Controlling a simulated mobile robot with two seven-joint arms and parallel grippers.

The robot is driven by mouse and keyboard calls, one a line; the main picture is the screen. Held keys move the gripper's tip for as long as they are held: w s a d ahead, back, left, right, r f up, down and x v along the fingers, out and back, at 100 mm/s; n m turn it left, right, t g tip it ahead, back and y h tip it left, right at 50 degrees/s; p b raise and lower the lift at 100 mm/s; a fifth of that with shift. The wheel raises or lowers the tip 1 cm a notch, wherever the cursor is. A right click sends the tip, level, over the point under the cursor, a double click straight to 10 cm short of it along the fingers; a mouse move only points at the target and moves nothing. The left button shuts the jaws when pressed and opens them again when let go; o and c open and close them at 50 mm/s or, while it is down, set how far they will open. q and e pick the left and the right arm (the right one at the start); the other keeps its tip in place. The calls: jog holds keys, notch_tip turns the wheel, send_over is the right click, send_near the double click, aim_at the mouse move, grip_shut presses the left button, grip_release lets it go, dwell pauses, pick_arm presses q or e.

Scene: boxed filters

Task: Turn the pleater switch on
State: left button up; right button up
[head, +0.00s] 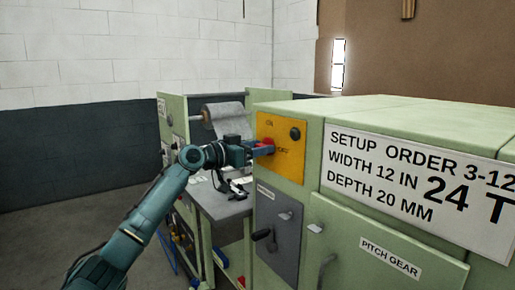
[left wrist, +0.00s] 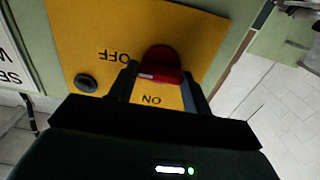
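The pleater switch is a red handle (head: 264,147) on a yellow plate (head: 290,165) on the front of the green machine. ON is printed above it and OFF to its right in the head view. In the left wrist view, turned upside down, the red handle (left wrist: 161,64) fills the gap between the fingers of my left gripper (left wrist: 160,78). The fingers lie along both its sides and look shut on it. Its lower part is hidden. My left arm reaches in from the left in the head view. My right gripper is not in view.
A black round knob (head: 295,133) sits on the yellow plate, right of the switch. Below is a grey panel (head: 277,235) with a black crank handle (head: 261,234). A roll of grey material (head: 224,115) and a worktable (head: 222,204) stand left of the panel.

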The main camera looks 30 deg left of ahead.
pick_arm(q)
jog(key=c, duration=0.5)
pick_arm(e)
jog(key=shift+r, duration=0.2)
